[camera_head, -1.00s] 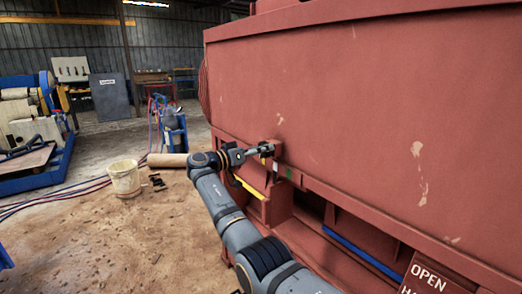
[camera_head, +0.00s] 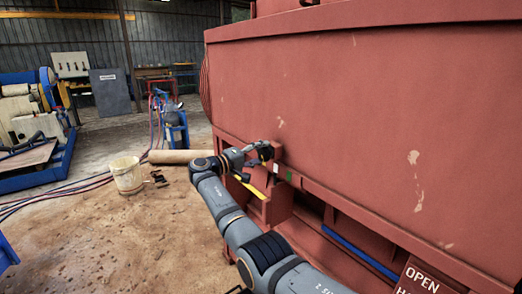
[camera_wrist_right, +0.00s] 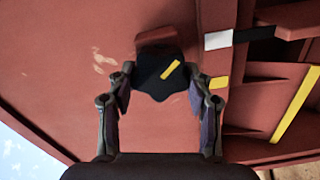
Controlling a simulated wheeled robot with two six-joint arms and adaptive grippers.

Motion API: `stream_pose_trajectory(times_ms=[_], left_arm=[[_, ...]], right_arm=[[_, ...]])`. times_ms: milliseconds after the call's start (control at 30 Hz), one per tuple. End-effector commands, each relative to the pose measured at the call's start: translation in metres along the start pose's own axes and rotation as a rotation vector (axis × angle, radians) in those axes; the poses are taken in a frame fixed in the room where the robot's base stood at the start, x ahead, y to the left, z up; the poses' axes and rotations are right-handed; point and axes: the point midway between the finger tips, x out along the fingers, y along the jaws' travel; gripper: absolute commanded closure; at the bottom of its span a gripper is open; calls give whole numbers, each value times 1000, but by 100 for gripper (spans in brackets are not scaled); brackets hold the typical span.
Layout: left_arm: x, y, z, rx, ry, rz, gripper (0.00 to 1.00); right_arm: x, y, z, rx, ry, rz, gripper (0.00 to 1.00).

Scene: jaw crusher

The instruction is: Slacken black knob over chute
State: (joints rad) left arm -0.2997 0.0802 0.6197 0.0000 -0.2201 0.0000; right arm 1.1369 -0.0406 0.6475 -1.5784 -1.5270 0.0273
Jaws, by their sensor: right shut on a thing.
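The black knob (camera_wrist_right: 152,84) with a yellow stripe sits on a small red bracket of the red machine (camera_wrist_right: 60,75) in the wrist view. My right gripper (camera_wrist_right: 160,78) is shut on the knob, with one finger on each side of it. In the head view my right gripper (camera_head: 264,150) is at the left end of the machine, and the knob is mostly hidden by the fingers there. A recess below the machine's big red wall, with a yellow strip (camera_head: 257,191) at its edge, lies under the gripper. My left gripper is not in view.
The machine's red wall (camera_head: 340,110) stands close to the right of my arm. A blue bar (camera_head: 360,253) and an OPEN sign (camera_head: 421,278) are lower right. A white bucket (camera_head: 127,175) stands on the open dirt floor at left.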

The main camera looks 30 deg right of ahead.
Motion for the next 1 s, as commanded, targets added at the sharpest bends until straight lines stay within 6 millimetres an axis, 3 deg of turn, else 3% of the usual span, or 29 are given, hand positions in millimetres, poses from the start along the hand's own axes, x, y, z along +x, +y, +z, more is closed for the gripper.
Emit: stream_pose_trajectory(times_ms=[400, 1000], left_arm=[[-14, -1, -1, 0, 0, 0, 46], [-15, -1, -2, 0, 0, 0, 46]], right_arm=[[0, -1, 0, -229, 2, 0, 80], [0, -2, 0, -280, 2, 0, 80]])
